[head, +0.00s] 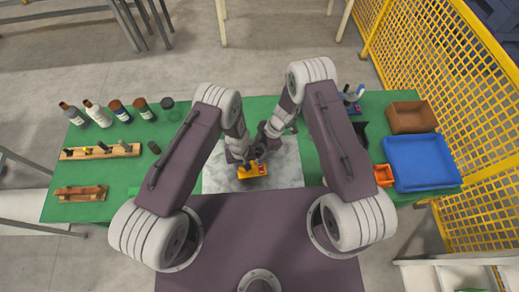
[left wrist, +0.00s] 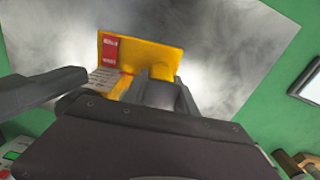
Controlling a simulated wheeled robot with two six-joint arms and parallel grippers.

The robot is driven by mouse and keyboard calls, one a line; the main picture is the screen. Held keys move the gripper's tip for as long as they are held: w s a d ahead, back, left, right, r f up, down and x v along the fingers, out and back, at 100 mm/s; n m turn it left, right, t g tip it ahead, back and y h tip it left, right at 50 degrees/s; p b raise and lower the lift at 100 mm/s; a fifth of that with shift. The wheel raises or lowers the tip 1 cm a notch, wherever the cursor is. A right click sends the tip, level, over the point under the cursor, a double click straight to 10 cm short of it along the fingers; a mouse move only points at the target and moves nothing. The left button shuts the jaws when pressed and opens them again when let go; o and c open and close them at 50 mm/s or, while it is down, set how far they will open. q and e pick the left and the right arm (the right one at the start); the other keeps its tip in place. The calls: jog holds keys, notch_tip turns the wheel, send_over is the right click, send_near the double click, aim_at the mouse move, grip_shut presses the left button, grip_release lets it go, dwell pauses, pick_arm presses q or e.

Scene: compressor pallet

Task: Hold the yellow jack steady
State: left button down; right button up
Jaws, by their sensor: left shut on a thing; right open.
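The yellow jack (head: 255,172) is a small yellow body with red on one end, at the near middle of the pale grey sheet (head: 290,178). In the left wrist view the jack (left wrist: 150,58) shows a yellow face, a red label and a pale printed patch. My left gripper (head: 243,162) is shut on the jack; dark finger parts cover its lower side in the wrist view. My right gripper (head: 266,140) is open, close beside the left one above the sheet. The two grippers partly hide each other and the jack's far side.
On the green table (head: 185,105), several bottles (head: 98,114) and a wooden rack (head: 100,151) stand at left. A blue tray (head: 422,163), a brown bin (head: 411,117) and a small orange bin (head: 383,175) lie at right. A yellow mesh fence (head: 465,110) borders the right side.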

grip_shut()
jog(key=shift+m+t, duration=0.9)
jog(key=shift+m, duration=1.5)
grip_release()
jog(key=shift+r, duration=0.15)
jog(key=v, duration=1.1)
jog(key=shift+d+r, duration=0.3)
jog(key=shift+d, duration=0.05)
